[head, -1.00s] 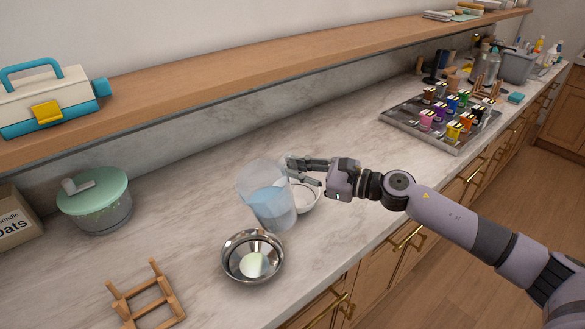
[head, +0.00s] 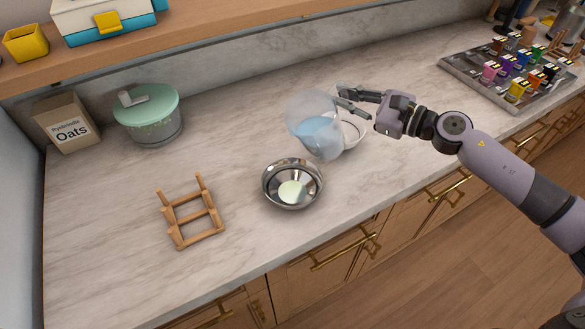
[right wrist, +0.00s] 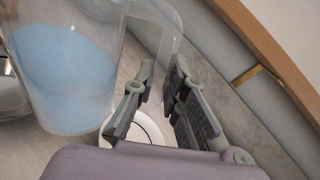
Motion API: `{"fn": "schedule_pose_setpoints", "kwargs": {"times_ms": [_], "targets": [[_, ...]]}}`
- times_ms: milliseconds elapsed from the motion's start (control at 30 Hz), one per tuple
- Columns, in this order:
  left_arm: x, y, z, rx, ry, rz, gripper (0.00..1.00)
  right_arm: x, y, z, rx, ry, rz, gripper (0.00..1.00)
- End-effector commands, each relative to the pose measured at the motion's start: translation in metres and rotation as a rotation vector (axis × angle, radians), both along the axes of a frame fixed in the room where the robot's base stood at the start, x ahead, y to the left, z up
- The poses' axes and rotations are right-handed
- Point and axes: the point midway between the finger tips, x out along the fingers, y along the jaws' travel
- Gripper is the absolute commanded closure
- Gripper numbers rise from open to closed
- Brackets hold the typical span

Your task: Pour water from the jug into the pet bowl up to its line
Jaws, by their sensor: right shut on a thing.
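The jug (head: 314,122) is clear and holds blue water. It leans a little left, above and behind the right of a shiny steel bowl (head: 269,192), with its lower part close to the rim. I see no water flowing. The steel bowl looks like the pet bowl; a pale round patch or thing shows inside, and no fill line is readable. My right gripper (head: 352,103) is shut on the jug's handle. In the right wrist view the handle (right wrist: 171,42) runs down between the fingers (right wrist: 160,98), and the water-filled jug (right wrist: 66,75) is at left. My left gripper is out of view.
A white dish (head: 357,136) is partly hidden behind the jug. A wooden rack (head: 190,215) stands left of the steel bowl. A green-lidded container (head: 150,115) and an oats box (head: 68,125) are at the back left.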

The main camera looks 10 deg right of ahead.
Motion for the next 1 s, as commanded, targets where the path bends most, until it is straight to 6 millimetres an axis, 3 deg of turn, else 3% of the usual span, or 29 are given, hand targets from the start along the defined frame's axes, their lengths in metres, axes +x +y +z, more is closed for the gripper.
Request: {"fn": "schedule_pose_setpoints", "kwargs": {"times_ms": [1000], "targets": [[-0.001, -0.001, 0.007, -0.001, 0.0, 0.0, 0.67, 0.0, 0.0, 0.01, -0.113, -0.082, -0.001, 1.0]]}}
